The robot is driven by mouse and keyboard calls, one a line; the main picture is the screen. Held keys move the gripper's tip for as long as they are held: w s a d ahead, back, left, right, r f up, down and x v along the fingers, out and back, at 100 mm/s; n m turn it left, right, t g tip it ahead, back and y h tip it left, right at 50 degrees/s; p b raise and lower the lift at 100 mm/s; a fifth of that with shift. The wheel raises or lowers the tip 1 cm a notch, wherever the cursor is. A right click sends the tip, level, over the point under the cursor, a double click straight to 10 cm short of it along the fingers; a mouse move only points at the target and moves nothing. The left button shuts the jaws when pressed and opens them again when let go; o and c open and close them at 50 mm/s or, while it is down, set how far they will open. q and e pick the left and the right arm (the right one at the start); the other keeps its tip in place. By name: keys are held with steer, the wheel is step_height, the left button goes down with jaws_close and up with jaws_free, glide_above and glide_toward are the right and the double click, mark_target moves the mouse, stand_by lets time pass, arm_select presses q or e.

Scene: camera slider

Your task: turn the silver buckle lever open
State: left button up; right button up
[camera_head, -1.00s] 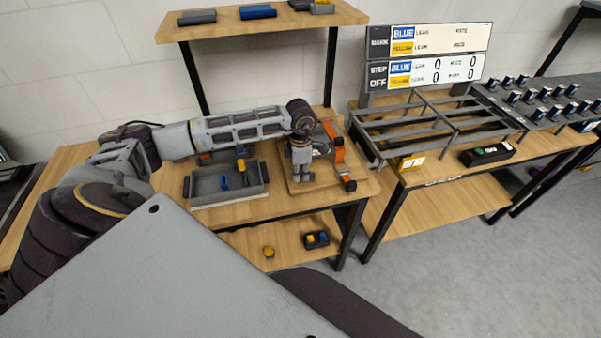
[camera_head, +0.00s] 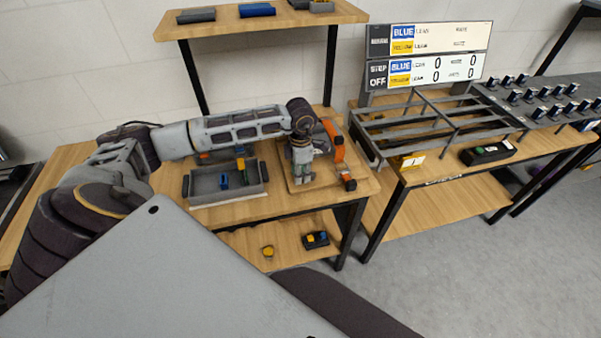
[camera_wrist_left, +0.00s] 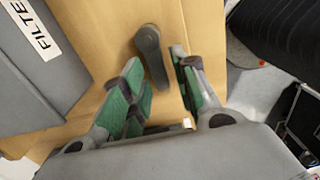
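A grey lever-like piece (camera_wrist_left: 151,52), rounded at one end, stands out over the wooden surface in the left wrist view. It may be the buckle lever. My left gripper (camera_wrist_left: 158,62) is open, its green-padded fingers apart on either side of the lever's lower end; I cannot tell whether they touch it. In the head view my left gripper (camera_head: 301,172) points down over a wooden board (camera_head: 318,182), beside an orange strap (camera_head: 337,150). The arm and gripper hide the buckle there. My right gripper is not in view.
A grey box (camera_wrist_left: 30,85) labelled "FILTE" lies left of the fingers in the left wrist view. A grey tray (camera_head: 205,195) with blue, green and yellow pieces stands left of the board. A dark metal rack (camera_head: 430,125) stands to the right.

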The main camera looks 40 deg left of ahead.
arm_select(q)
steer(key=shift+r, duration=6)
